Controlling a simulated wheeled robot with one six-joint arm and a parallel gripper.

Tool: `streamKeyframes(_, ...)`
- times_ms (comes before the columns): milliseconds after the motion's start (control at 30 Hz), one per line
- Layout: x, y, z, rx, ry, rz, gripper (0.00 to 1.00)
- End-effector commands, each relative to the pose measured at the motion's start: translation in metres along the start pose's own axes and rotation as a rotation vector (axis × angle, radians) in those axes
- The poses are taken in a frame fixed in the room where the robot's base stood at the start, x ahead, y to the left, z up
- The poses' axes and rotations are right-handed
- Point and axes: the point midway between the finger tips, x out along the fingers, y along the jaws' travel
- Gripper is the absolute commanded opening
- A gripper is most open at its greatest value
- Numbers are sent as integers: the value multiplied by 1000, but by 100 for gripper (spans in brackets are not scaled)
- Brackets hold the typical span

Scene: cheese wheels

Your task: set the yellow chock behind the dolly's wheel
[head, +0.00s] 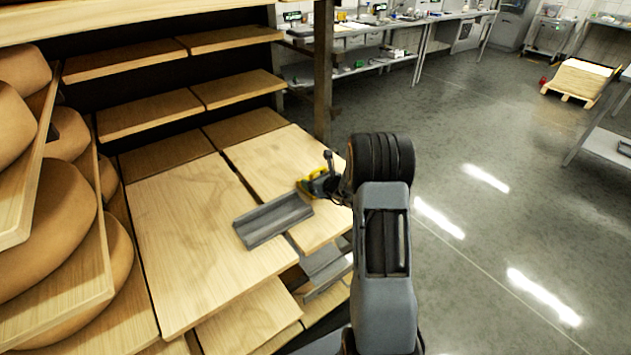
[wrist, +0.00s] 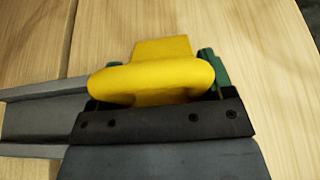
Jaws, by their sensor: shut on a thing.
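The yellow chock (head: 309,184) is at my gripper (head: 325,180), over a pale wooden shelf board. In the wrist view the chock (wrist: 152,80) shows a thick rounded handle with a flat-ended block beyond it. My gripper (wrist: 160,75) is shut on it, with green finger parts showing on both sides. I cannot tell whether the chock touches the board. A grey channel-shaped piece (head: 273,220) lies on the boards to the left of the gripper; it also shows at the left of the wrist view (wrist: 38,115). I cannot make out a dolly or its wheel.
Large cheese wheels (head: 50,240) fill the rack at left. Wooden boards (head: 190,235) form shelves below and behind my arm. A dark post (head: 323,70) stands just beyond the gripper. The grey floor (head: 480,130) at right is open, with a pallet (head: 575,95) far off.

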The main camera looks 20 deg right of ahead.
Motion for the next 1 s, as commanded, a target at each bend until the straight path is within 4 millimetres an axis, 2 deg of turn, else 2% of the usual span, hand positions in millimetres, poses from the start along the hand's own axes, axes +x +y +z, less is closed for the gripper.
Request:
streamKeyframes(500, 4, 0, -7, -1, -3, 0, 40)
streamKeyframes(533, 3, 0, -7, 0, -1, 0, 76)
streamKeyframes(767, 3, 0, -6, 0, 0, 0, 98)
streamKeyframes(1000, 3, 0, -6, 0, 0, 0, 100)
